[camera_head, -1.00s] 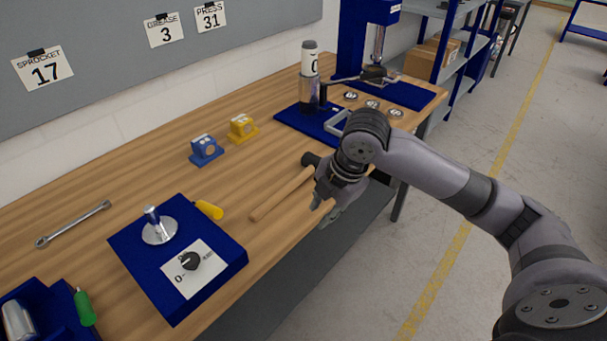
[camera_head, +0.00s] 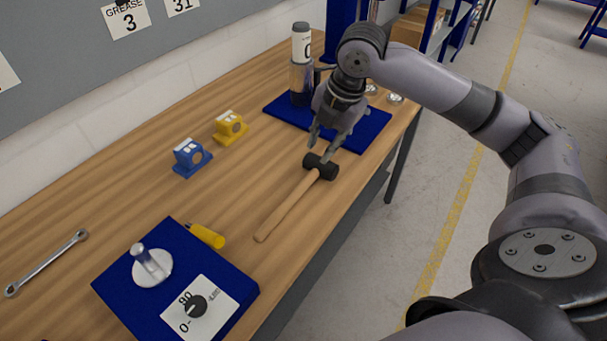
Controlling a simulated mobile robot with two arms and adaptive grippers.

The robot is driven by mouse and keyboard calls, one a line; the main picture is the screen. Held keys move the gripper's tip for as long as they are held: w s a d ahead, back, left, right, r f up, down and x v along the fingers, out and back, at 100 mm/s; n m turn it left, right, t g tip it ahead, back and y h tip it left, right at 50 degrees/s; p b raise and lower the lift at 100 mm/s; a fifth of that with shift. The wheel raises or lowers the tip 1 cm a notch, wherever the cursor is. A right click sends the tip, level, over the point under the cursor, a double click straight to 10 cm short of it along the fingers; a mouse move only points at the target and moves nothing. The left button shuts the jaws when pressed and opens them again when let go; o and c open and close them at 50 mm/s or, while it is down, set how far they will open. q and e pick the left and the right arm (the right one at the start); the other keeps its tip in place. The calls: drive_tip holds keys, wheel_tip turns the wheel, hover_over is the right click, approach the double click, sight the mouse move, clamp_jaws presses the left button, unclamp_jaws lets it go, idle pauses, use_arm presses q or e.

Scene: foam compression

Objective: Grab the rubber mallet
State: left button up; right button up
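The rubber mallet (camera_head: 289,204) lies on the wooden workbench near its front edge. Its black head (camera_head: 321,166) points to the back right and its light wooden handle runs toward the lower left. My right gripper (camera_head: 322,153) hangs just above and behind the mallet head, fingers pointing down and apart. Nothing shows between the fingers. I cannot tell whether a fingertip touches the head. My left gripper is not in view.
A blue base plate with a grease cartridge (camera_head: 301,45) stands behind my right gripper. Yellow (camera_head: 231,127) and blue (camera_head: 191,157) blocks, a yellow-handled tool (camera_head: 207,236), a blue dial box (camera_head: 130,290) and a wrench (camera_head: 46,263) lie on the bench (camera_head: 130,205). Bench around the handle is clear.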

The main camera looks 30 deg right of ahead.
approach(306, 181)
drive_tip(key=x, duration=0.3)
drive_tip(key=shift+f+p, duration=0.4)
drive_tip(key=shift+w+f, duration=0.1)
drive_tip(key=shift+f, duration=0.4)
drive_tip(key=shift+a+f, duration=0.1)
drive_tip(key=shift+f, duration=0.15)
drive_tip(key=p+x, duration=0.1)
drive_tip(key=x, duration=0.2)
drive_tip(key=shift+w+f, duration=0.2)
drive_tip(key=shift+f, duration=0.15)
drive_tip(key=shift+w+f, duration=0.1)
drive_tip(key=shift+f, duration=0.3)
clamp_jaws()
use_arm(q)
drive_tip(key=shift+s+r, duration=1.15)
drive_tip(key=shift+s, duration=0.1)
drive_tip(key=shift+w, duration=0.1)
